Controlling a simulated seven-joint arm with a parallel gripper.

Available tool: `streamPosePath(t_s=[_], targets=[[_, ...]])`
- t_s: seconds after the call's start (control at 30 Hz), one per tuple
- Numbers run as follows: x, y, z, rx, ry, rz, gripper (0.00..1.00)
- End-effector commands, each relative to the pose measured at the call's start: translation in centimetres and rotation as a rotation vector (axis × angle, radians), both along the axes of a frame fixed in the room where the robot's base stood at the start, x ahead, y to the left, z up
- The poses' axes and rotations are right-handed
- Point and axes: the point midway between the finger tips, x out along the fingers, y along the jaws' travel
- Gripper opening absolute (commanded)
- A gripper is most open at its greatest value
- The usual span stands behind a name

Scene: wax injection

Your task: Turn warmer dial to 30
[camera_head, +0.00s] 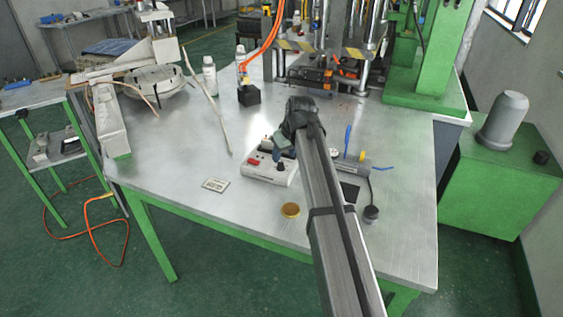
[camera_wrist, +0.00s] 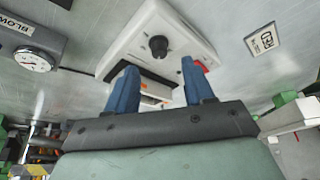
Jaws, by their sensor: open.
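The warmer (camera_head: 262,176) is a white box on the metal table, left of my arm in the head view. It also shows in the wrist view (camera_wrist: 135,40). Its dial is a black round knob (camera_wrist: 158,46) on the top face; its setting cannot be read. A red switch (camera_wrist: 202,66) sits near one edge of the box. My gripper (camera_wrist: 159,66) is open, with two blue fingers spread and nothing between them. In the wrist view the fingertips lie just below the dial, one on each side, apart from it. In the head view my gripper (camera_head: 283,147) is over the warmer's back part.
A small label card (camera_head: 215,184) lies left of the warmer; the wrist view reads RED on it. A gold tin (camera_head: 290,210) stands in front. Press machinery stands behind. The table's front left is clear.

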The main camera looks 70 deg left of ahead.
Motion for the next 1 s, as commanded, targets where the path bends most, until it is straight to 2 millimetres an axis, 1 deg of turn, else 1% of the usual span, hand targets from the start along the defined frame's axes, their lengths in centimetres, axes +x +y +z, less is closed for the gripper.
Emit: streamPosePath(t_s=[0.03, 0.1, 0.3, 0.5, 0.8, 1.0], targets=[[0.0, 0.4, -0.9, -0.002, 0.001, 0.0, 0.53], [-0.1, 0.8, -1.9, -0.002, 0.0, 0.0, 0.53], [-0.2, 1.7, -4.1, -0.001, 0.0, 0.0, 0.53], [-0.2, 2.0, -4.9, 0.0, -0.001, 0.0, 0.53], [-0.2, 2.1, -5.0, 0.0, -0.001, 0.0, 0.53], [-0.3, 2.0, -5.0, 0.0, -0.001, 0.0, 0.33]])
